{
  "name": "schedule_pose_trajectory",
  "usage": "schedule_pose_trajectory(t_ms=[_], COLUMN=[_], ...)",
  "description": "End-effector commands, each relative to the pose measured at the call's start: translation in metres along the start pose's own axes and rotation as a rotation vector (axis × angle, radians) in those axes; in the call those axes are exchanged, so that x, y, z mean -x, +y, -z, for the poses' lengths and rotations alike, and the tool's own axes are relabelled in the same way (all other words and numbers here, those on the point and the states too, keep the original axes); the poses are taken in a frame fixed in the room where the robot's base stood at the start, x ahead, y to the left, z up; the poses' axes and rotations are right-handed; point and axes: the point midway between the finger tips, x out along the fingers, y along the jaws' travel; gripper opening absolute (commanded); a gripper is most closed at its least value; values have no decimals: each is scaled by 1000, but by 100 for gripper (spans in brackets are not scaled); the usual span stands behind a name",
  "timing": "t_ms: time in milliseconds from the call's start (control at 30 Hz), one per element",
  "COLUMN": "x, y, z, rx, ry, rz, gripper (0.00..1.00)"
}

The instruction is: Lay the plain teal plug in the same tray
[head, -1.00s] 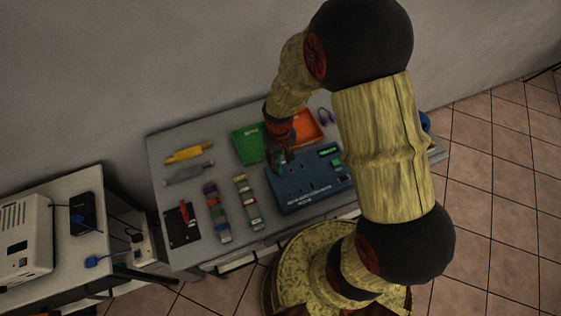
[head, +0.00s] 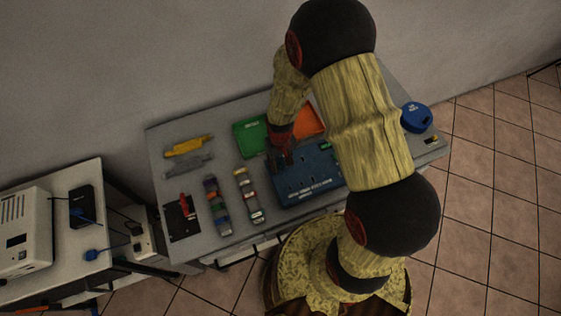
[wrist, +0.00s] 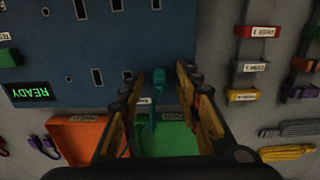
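The teal plug (wrist: 158,78) shows in the wrist view at the edge of the blue panel (wrist: 105,35), with its teal cable running down the picture. It lies between the two fingers of my gripper (wrist: 160,72), with a gap on each side. My gripper is open. In the head view my gripper (head: 281,160) is over the upper left corner of the blue panel (head: 310,188), and the plug is not clear there. The green tray (head: 243,140) lies just beyond, and shows below the plug in the wrist view (wrist: 178,143). Its inside is partly hidden.
An orange tray (head: 308,120) adjoins the green one. Two strips with coloured clips (head: 216,205) (head: 248,195) lie left of the panel. Yellow (head: 188,146) and grey (head: 188,166) cable bundles lie farther left. A round blue object (head: 416,117) stands at the right.

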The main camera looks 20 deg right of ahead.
Motion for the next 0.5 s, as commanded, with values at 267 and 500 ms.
schedule_pose_trajectory(t_ms=[267, 500], x=[0, 0], y=[0, 0], z=[0, 0], rx=[0, 0], ry=[0, 0], rz=[0, 0], gripper=[20, 6])
